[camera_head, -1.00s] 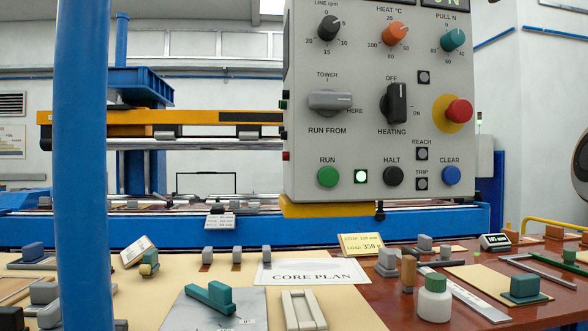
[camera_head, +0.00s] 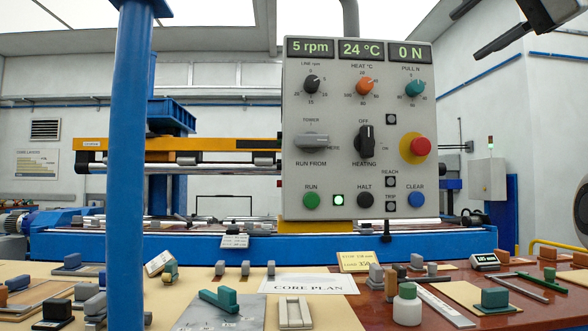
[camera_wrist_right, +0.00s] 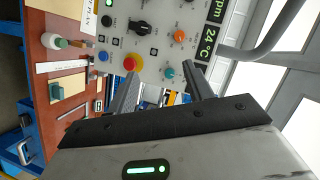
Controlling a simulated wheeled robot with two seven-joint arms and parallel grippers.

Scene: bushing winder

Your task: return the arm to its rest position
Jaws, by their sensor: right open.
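My right gripper (camera_head: 467,36) is at the top right of the head view, raised above the bench and to the right of the grey control panel (camera_head: 297,185). Its two dark fingers are apart with nothing between them. In the right wrist view the open fingers (camera_wrist_right: 160,72) point toward the panel, which shows sideways behind them. I cannot tell the exact gap to the panel. My left gripper is not in view.
The panel carries knobs, a red stop button (camera_head: 420,146) and displays reading 5 rpm, 24 °C and 0 N. A blue post (camera_head: 128,180) stands at left. The bench holds a core plan card (camera_head: 288,284), a white bottle (camera_head: 407,304) and small blocks.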

